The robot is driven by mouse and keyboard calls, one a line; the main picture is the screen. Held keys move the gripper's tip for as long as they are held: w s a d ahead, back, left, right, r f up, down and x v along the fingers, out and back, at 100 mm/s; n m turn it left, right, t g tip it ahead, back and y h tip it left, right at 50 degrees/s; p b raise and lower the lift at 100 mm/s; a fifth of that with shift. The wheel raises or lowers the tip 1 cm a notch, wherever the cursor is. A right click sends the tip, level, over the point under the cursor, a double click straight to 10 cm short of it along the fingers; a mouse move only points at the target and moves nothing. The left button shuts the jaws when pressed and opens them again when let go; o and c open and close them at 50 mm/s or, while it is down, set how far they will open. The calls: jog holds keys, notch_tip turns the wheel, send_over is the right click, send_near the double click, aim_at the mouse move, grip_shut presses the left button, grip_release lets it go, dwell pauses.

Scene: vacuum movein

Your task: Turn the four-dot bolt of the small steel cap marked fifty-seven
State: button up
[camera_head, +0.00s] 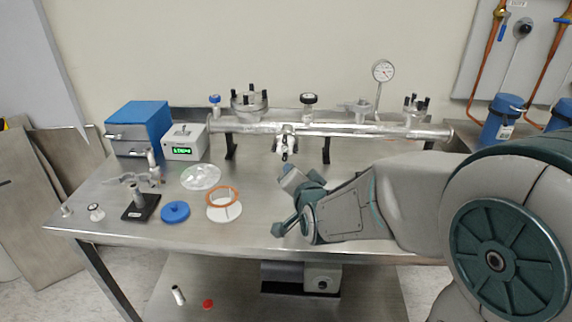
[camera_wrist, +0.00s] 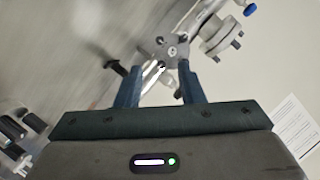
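A small steel cap (camera_wrist: 172,50) with bolts around its face shows beyond my fingertips in the wrist view. It appears to be the front-facing cap (camera_head: 286,139) in the middle of the steel pipe in the head view. Its number and the dots by its bolts are too small to read. My gripper (camera_wrist: 160,76) is open, its two teal fingers apart and pointing at the cap's near edge. A bright bolt-like part lies between the fingertips. A dark bolt sticks out just left of the left finger. I cannot tell whether the fingers touch anything.
The steel pipe (camera_head: 350,129) runs along the back of the bench (camera_head: 255,259), with flanges, dark knobs and a dial gauge (camera_head: 383,71) on top. A blue cabinet (camera_head: 137,124), a meter box (camera_head: 185,143), a blue disc (camera_head: 175,211) and an orange ring (camera_head: 222,197) stand left.

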aim_at(285, 160)
jog(key=x, duration=1.1)
jog(key=shift+w+a+f, duration=0.1)
jog(key=shift+w, duration=0.25)
grip_shut()
